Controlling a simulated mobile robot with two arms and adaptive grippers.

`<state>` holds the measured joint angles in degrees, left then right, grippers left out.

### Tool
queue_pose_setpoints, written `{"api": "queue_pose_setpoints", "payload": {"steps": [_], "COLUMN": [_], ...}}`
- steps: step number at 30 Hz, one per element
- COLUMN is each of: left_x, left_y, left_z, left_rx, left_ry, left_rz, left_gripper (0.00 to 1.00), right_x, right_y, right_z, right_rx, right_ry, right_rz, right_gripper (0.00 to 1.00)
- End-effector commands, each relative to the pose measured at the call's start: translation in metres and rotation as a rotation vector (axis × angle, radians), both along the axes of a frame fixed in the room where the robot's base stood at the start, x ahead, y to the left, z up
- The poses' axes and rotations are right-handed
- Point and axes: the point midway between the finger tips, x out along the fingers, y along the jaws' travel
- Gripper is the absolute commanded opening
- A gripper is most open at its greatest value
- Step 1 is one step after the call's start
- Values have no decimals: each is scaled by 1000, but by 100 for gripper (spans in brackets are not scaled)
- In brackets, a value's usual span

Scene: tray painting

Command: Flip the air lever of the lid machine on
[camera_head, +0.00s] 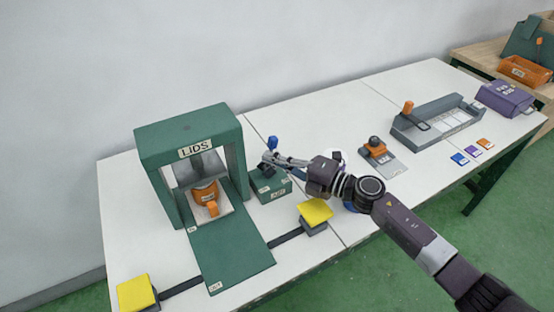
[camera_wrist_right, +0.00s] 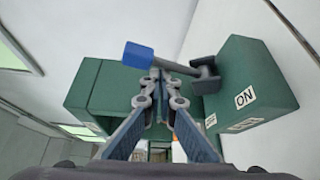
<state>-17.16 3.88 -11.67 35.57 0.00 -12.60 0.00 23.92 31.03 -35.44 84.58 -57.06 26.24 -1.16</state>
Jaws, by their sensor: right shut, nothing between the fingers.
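The green lid machine (camera_head: 190,127), labelled LIDS, stands on the left of the table with an orange part inside. Beside it is a small green box (camera_head: 274,187) bearing the air lever, whose blue knob (camera_head: 272,143) stands above the box. In the right wrist view the lever's blue knob (camera_wrist_right: 138,54) and grey rod lie just beyond my fingertips, and the box (camera_wrist_right: 245,75) shows an ON label at right. My right gripper (camera_head: 268,160) is shut and empty, close to the lever; I cannot tell if it touches. My left gripper is out of view.
To the right are an orange-and-grey device (camera_head: 378,150), a grey tray (camera_head: 400,128) and a purple box (camera_head: 507,98). The table's back middle is clear.

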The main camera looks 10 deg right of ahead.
Motion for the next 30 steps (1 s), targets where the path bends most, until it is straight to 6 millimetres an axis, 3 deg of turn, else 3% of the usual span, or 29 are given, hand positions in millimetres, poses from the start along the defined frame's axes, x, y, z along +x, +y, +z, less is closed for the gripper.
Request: {"api": "queue_pose_setpoints", "payload": {"steps": [9,30], "left_x": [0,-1], "left_y": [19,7], "left_z": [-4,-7], "left_rx": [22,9], "left_ry": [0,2], "left_rz": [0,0], "left_gripper": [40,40], "right_x": [6,12], "right_y": [-15,-27], "right_z": [-4,-7], "right_rx": [-2,-4], "right_ry": [0,0], "right_rz": [0,-9], "right_gripper": [0,0]}}
